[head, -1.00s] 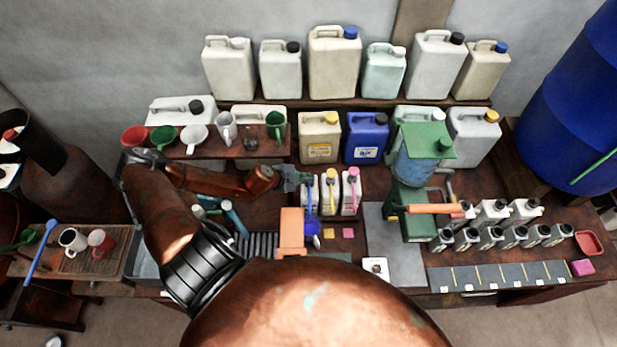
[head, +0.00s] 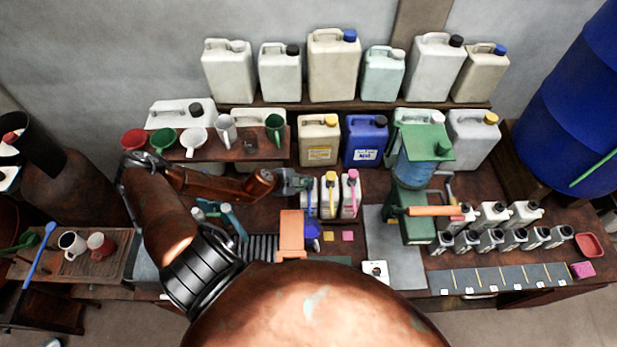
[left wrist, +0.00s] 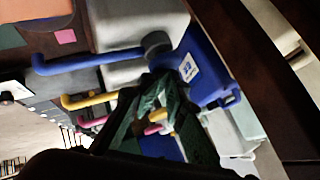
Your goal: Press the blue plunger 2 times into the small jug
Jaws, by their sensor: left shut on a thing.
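The blue plunger (head: 309,202) is a pump with a long bent spout on a white container, leftmost of three. In the left wrist view its blue spout (left wrist: 85,60) and dark grey collar (left wrist: 157,43) show. The small blue jug (head: 312,231) stands in front of it, below the spout; its inside is hard to make out. My left gripper (head: 301,184) is at the top of the blue plunger, shut on it; its dark green fingers (left wrist: 150,110) hide the contact. My right gripper is not in view.
Yellow (head: 331,183) and pink (head: 352,182) plungers stand close on the right. An orange block (head: 291,232) is left of the jug. Yellow and pink squares lie right of it. A blue canister (head: 366,138) stands behind; a green press (head: 415,228) is farther right.

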